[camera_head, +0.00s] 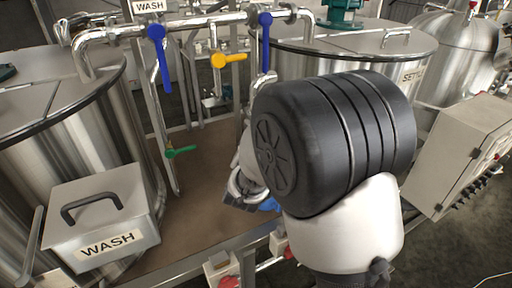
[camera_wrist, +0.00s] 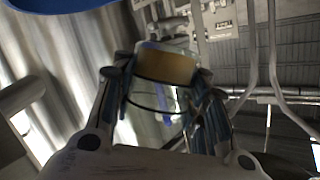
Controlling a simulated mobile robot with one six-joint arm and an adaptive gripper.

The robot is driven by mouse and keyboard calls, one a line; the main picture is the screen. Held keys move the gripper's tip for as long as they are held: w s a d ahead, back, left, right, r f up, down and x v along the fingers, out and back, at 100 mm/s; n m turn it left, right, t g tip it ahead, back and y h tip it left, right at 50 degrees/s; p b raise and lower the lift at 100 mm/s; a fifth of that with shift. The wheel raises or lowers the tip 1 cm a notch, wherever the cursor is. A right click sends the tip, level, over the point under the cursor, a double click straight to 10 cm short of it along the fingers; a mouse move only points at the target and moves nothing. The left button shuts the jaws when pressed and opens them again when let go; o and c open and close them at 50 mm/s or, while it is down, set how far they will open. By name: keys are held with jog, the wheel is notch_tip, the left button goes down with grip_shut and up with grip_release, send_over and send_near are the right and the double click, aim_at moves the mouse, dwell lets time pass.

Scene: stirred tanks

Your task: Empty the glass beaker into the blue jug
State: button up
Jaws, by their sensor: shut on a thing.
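In the wrist view a clear glass beaker (camera_wrist: 158,103) sits between the two fingers of my gripper (camera_wrist: 161,70), which is shut on it. A tan-amber band, which looks like its contents, shows in the beaker. The blue jug (camera_wrist: 50,6) appears as a curved blue edge at the top left of the wrist view, apart from the beaker in the picture. In the head view only a small blue patch, likely the jug (camera_head: 268,204), shows beside my arm. My gripper is mostly hidden behind my arm there, and the beaker cannot be made out. I cannot tell the beaker's tilt.
A steel box labelled WASH (camera_head: 104,212) stands at the left before a steel tank (camera_head: 75,150). Pipes with blue valve handles (camera_head: 157,50) and a yellow one (camera_head: 228,60) run behind. A brown surface (camera_head: 190,225) has bare room. A grey control box (camera_head: 462,150) is at right.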

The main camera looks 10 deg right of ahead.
jog(key=shift+w+a+f+m+t+b, duration=0.1)
jog(key=shift+m+t+b, duration=0.85)
jog(key=shift+b, duration=1.55)
jog(key=shift+a+f+m+t+b, duration=0.1)
jog(key=shift+m+t+b, duration=0.35)
jog(key=shift+m+b, duration=1.55)
jog(key=shift+d+m+t+b, duration=0.15)
jog(key=shift+m+t+b, duration=0.4)
jog(key=shift+b, duration=2.45)
jog(key=shift+s+d+m+t+h, duration=0.1)
jog(key=shift+m+t+h, duration=0.1)
jog(key=shift+m, duration=0.35)
jog(key=shift+s+m+t+h, duration=0.1)
jog(key=shift+m+h, duration=0.1)
jog(key=shift+m, duration=0.35)
jog(key=shift+s+d+r+m+t+h, duration=0.1)
jog(key=shift+r+m+t+h, duration=0.15)
jog(key=shift+m, duration=0.35)
jog(key=shift+d+r+m+t+h, duration=0.15)
jog(key=shift+m+h, duration=0.1)
jog(key=shift+m, duration=0.35)
jog(key=shift+s+d+r+m+t+h, duration=0.15)
jog(key=shift+m+h, duration=0.15)
jog(key=shift+m, duration=0.35)
jog(key=shift+s+d+r+m+h, duration=0.1)
jog(key=shift+r+m+h, duration=0.15)
jog(key=shift+m, duration=0.45)
jog(key=shift+s+d+r+m+t+h, duration=0.1)
jog(key=shift+m+h, duration=0.25)
jog(key=shift+m, duration=0.3)
